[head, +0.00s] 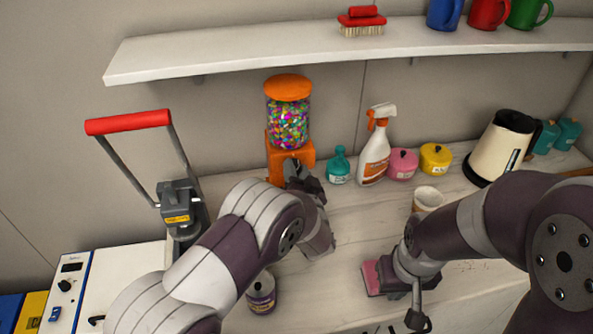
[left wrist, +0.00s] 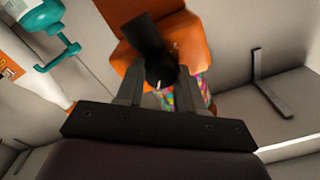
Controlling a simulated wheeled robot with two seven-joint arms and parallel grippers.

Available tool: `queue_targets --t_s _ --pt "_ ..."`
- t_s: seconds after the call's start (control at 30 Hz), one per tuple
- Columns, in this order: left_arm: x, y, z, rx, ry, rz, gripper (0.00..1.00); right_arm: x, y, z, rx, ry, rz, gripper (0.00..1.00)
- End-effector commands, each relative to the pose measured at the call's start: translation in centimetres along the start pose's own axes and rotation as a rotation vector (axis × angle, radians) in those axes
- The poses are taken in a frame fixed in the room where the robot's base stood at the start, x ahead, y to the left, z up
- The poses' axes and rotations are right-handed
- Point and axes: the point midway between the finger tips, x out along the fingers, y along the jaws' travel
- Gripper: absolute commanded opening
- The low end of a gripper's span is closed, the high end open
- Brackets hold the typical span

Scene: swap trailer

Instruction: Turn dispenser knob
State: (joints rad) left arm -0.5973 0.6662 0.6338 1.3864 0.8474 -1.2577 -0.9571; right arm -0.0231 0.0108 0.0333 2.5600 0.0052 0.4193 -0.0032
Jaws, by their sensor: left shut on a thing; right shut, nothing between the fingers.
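The candy dispenser stands by the back wall, with an orange lid, a clear jar (head: 288,123) of colored candies and an orange base (head: 276,155). In the left wrist view its orange base (left wrist: 190,38) fills the upper middle. My left gripper (head: 297,172) is at the front of the base, shut on the black knob (left wrist: 150,40). In the left wrist view its fingers (left wrist: 158,88) lie on either side of the knob. The knob is mostly hidden by the gripper in the head view. My right gripper (head: 418,318) is low over the counter's front, shut and empty.
A teal bottle (head: 339,166) and a spray bottle (head: 375,147) stand just right of the dispenser. A pink block (head: 372,278) lies beside my right wrist. A jar (head: 261,293) stands below my left arm. A shelf (head: 240,53) hangs above.

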Motion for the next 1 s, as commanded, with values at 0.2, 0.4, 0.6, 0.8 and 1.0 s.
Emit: queue_targets --t_s 0.2,0.4,0.6,0.8,1.0 --pt "0.0 0.0 -0.1 -0.001 0.001 0.001 0.07 0.0 0.0 0.0 0.000 0.000 0.000 0.00" --pt "0.0 0.0 0.0 -0.001 0.001 0.001 0.62 0.0 0.0 0.0 0.000 0.000 0.000 0.00" --pt "-0.1 0.0 0.0 -0.001 0.001 0.001 0.62 0.1 0.0 0.0 0.000 0.000 0.000 0.00" --pt "-3.5 0.3 0.1 -0.001 0.002 0.005 0.62 1.0 0.0 0.1 0.000 0.000 0.000 0.00" --pt "-9.0 0.3 0.1 -0.001 0.003 0.005 0.62 2.0 0.0 0.2 0.000 0.000 0.000 0.00"
